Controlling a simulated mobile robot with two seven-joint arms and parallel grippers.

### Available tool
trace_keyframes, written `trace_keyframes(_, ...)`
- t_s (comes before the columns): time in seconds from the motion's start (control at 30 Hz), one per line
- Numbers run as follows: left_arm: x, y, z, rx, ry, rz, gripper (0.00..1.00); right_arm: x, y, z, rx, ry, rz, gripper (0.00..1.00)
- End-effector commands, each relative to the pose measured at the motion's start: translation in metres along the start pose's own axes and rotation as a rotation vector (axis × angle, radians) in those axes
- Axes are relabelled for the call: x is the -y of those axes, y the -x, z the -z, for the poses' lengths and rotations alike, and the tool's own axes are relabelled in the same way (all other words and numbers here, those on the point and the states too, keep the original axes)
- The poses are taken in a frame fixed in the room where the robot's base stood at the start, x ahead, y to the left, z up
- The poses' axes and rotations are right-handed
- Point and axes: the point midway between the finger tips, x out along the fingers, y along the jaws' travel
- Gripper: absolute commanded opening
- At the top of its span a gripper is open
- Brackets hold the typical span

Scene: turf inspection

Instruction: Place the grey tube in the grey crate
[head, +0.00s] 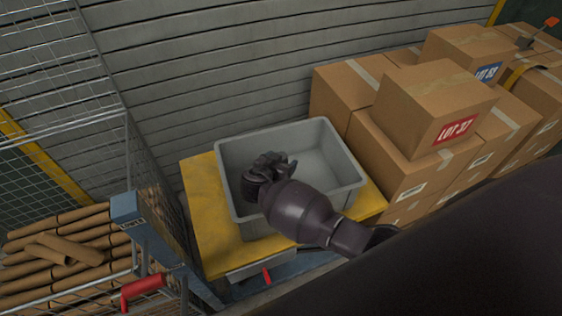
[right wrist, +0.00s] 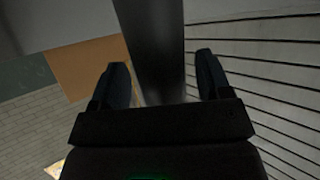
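The grey crate (head: 345,172) stands open on a yellow-topped stand in the head view. My right gripper (head: 265,172) is over the left part of the crate, and my dark arm hides part of the crate's inside and front wall. In the right wrist view the two fingers of my right gripper (right wrist: 163,82) stand apart. A dark grey, tube-like thing, which looks like the grey tube (right wrist: 155,45), runs between them, with a gap at the right finger. In the head view I cannot clearly make out the tube. My left gripper is not in view.
Stacked cardboard boxes (head: 435,105) stand close to the crate's right. A wire cage (head: 60,75) with several brown tubes (head: 60,248) is at the left. A slatted grey wall (head: 210,60) is behind. The yellow stand top (head: 205,215) has bare room left of the crate.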

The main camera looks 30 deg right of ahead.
Motion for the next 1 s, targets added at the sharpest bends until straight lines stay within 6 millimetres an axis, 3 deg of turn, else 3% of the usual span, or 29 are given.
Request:
trace_keyframes(0.27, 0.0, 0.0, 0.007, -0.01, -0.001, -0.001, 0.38, 0.0, 0.002, 0.004, -0.001, 0.0, 0.0, 0.71)
trace_keyframes(0.8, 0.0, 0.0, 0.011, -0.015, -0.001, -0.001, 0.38, 0.0, 0.094, 0.002, 0.003, -0.002, 0.0, 0.71)
trace_keyframes(1.0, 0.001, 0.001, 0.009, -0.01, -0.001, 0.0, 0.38, 0.0, 0.115, 0.001, 0.001, 0.0, 0.0, 0.71)
